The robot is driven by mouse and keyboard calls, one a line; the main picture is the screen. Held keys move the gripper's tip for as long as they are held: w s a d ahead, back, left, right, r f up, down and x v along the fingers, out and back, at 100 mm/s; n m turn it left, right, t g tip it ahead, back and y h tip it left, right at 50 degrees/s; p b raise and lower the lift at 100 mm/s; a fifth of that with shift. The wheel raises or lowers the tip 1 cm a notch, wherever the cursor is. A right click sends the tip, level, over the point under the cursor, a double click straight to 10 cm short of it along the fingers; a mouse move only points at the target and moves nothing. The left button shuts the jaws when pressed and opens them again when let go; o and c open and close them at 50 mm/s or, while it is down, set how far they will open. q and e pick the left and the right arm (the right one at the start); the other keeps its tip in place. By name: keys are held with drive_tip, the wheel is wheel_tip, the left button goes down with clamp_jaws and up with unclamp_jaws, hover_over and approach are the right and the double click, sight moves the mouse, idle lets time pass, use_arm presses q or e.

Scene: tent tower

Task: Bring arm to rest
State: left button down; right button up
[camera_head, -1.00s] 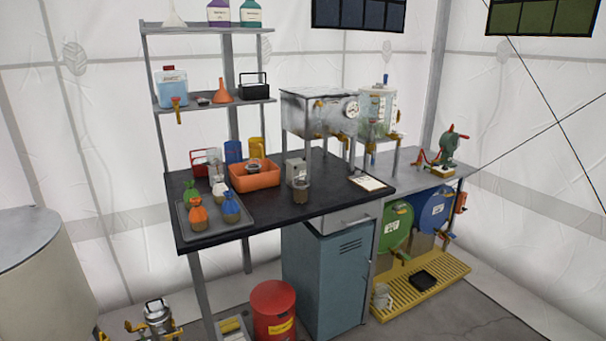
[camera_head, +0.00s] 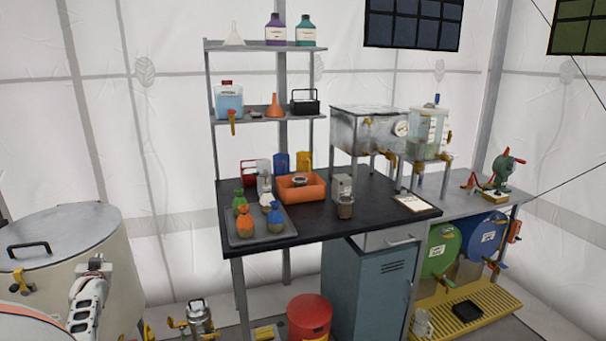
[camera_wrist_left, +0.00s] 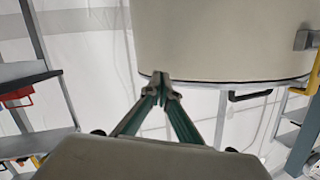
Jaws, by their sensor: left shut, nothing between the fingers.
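My left arm (camera_head: 88,300) is white and rises at the lower left of the head view, in front of the large beige drum (camera_head: 120,255). My left gripper (camera_wrist_left: 160,80) shows in the left wrist view, with its two green-grey fingers meeting at the tips. It is shut and empty. The drum's pale wall (camera_wrist_left: 225,35) also shows beyond the fingertips in that view; I cannot tell whether they touch. My right gripper is not in view.
A shelf rack (camera_head: 270,115) stands behind. A red bin (camera_head: 308,312) and a blue-grey cabinet (camera_head: 368,290) are below.

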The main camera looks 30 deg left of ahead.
use_arm(q)
drive_tip(key=w+d+r+m+t+h, duration=0.1)
drive_tip(key=w+d+r+m+t, duration=0.15)
drive_tip(key=w+d+m, duration=0.3)
drive_tip(key=w+d+f+m+t+h, duration=0.1)
drive_tip(key=w+d+f+m+h, duration=0.2)
drive_tip(key=d, duration=0.7)
drive_tip(key=w+d+f+m+t+h, duration=0.1)
drive_tip(key=d+f+m+h, duration=0.15)
drive_tip(key=d+f, duration=0.45)
drive_tip(key=w+d+f+m+t+h, duration=0.15)
drive_tip(key=d+m, duration=0.25)
drive_tip(key=d, duration=0.8)
drive_tip(key=s+d+f+m+g+h, duration=0.1)
drive_tip(key=s+d+f+h, duration=0.3)
drive_tip(key=d, duration=0.8)
drive_tip(key=s+d+f+m+g+h, duration=0.1)
drive_tip(key=s+d+f+m+h, duration=0.15)
drive_tip(key=s+d, duration=0.7)
drive_tip(key=s+d+f+g+h, duration=0.1)
drive_tip(key=s+d+f+h, duration=0.2)
drive_tip(key=d, duration=1.2)
drive_tip(key=w+d+n, duration=0.1)
drive_tip(key=d+n, duration=0.3)
drive_tip(key=d, duration=0.7)
drive_tip(key=shift+w+d+n+t+y, duration=0.2)
drive_tip(key=shift+d+n+t+y, duration=0.1)
drive_tip(key=shift+d+n+y, duration=0.05)
drive_tip(key=shift+a, duration=0.1)
